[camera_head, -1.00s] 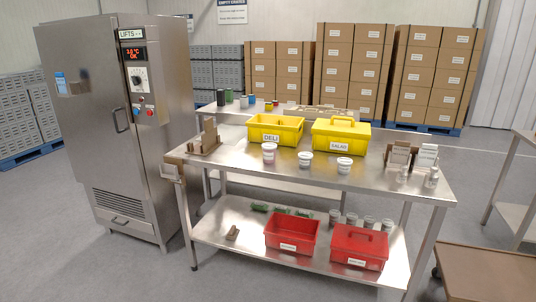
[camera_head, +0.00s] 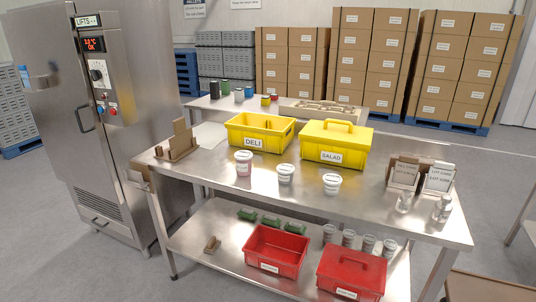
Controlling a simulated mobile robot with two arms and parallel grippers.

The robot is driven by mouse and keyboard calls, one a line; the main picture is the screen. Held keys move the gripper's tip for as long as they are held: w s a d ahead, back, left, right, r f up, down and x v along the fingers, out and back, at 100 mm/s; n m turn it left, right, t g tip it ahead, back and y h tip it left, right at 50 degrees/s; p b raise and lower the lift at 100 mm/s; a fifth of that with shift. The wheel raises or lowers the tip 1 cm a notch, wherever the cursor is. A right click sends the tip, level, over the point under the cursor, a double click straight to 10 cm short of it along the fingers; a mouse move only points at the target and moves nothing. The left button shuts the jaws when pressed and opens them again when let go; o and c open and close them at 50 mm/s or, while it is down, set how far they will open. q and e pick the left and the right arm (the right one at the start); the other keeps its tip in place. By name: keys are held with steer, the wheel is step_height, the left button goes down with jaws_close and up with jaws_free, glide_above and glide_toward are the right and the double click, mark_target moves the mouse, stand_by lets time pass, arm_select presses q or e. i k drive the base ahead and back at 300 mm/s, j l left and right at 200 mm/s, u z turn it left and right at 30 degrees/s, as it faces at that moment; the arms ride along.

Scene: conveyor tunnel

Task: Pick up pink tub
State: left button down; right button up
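The pink tub (camera_head: 243,163) stands upright on the steel table's top, left of two white tubs. It has a white lid and a pinkish body. The middle white tub (camera_head: 286,174) and the right white tub (camera_head: 332,184) stand in a row with it, near the front edge. The open yellow DELI box (camera_head: 253,143) is just behind the pink tub. Neither of my grippers shows in the view.
The closed yellow SALAD box (camera_head: 335,157) stands behind the white tubs. The steel table (camera_head: 215,180) has bare top at the front left. Card holders (camera_head: 404,173) and shakers stand at the right. Red boxes (camera_head: 275,251) sit on the lower shelf. A steel cabinet (camera_head: 120,140) stands left.

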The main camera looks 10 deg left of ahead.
mark_target(243, 159)
steer(key=i+j+z, duration=0.3)
steer(key=i+j, duration=0.65)
